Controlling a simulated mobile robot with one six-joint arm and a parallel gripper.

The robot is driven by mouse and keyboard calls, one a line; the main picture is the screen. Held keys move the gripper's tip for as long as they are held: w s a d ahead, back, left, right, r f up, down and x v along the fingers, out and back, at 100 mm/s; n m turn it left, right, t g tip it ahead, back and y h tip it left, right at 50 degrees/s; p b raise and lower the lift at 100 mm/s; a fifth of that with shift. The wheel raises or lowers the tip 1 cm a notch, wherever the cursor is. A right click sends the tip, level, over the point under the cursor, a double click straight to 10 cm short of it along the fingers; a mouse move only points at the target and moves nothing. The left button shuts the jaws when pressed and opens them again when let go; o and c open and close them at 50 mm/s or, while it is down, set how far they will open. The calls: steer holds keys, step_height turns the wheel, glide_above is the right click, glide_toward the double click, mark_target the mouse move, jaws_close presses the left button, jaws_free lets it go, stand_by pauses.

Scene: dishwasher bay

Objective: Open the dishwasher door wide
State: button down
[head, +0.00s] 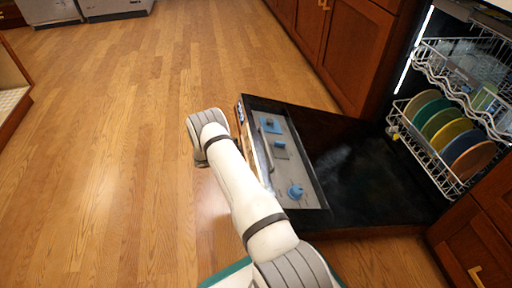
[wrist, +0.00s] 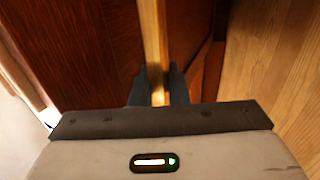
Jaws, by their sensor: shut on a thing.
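The dishwasher door (head: 365,165) is swung far down, its dark inner face turned up and looking close to level. A grey panel with blue parts lies along its outer end. In the wrist view, my gripper (wrist: 158,88) is shut on a long, pale gold bar, the door handle (wrist: 153,40), which runs between the two fingers. Dark red-brown wood of the door front (wrist: 75,50) lies beside the bar. In the head view, my arm reaches along the door's outer end, and my fingers and the handle are hidden.
The lower rack (head: 398,128) holds several coloured plates inside the dishwasher, under the upper rack (head: 430,62). Wooden cabinets (head: 345,45) stand on both sides of the opening. The wooden floor (head: 110,140) to the left is clear.

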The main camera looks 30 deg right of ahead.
steer(key=c, duration=1.5)
jaws_free()
steer(key=p+v, duration=0.2)
steer(key=v, duration=0.5)
steer(key=shift+a, duration=0.3)
steer(key=shift+b+x, duration=1)
steer(key=shift+x, duration=2.8)
steer(key=shift+w, duration=0.15)
